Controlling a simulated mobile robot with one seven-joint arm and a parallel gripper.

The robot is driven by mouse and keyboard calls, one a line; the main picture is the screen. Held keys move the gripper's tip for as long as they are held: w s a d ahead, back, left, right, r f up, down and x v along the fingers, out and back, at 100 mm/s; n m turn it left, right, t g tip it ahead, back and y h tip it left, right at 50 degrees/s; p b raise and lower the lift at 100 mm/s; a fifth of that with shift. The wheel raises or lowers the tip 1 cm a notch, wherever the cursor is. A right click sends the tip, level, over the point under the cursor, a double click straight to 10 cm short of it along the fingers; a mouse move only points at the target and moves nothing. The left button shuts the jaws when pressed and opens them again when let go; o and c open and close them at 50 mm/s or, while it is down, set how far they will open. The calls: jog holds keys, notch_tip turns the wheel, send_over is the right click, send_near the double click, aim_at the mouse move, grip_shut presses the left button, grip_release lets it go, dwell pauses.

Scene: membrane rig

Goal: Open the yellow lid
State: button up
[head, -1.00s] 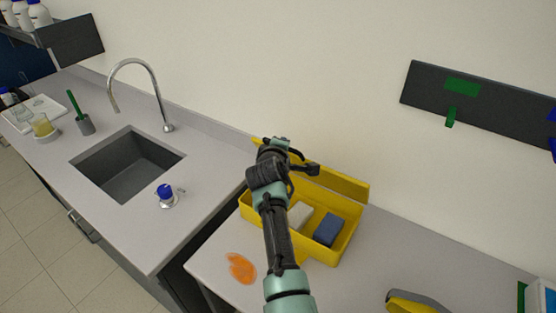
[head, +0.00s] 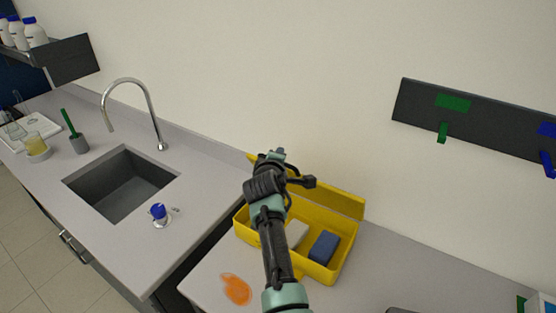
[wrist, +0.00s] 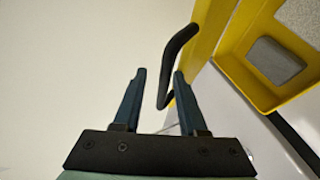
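The yellow lid (head: 343,201) stands raised along the back edge of the yellow box (head: 337,272), by the wall. The box is open at the top. In the wrist view the lid (wrist: 207,30) is a yellow strip beside a black bent handle (wrist: 176,52). My gripper (wrist: 158,73) has its two fingers apart, and the lower end of the handle shows between them. I cannot tell whether they touch. In the head view my arm covers the left part of the lid and box, and the fingers are hard to make out.
A blue block (head: 324,246) and a pale block (head: 297,233) lie in the box. An orange patch (head: 236,290) is on the counter in front. A sink (head: 122,184) with a tap is at the left. A dark hook rail (head: 475,118) hangs on the wall at the right.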

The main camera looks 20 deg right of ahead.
jog(key=shift+s+f, duration=0.15)
jog(key=shift+f, duration=0.05)
jog(key=b+v, duration=0.1)
jog(key=v, duration=1.2)
jog(key=shift+r+b, duration=0.2)
jog(key=shift+b, duration=0.15)
dwell(0.3)
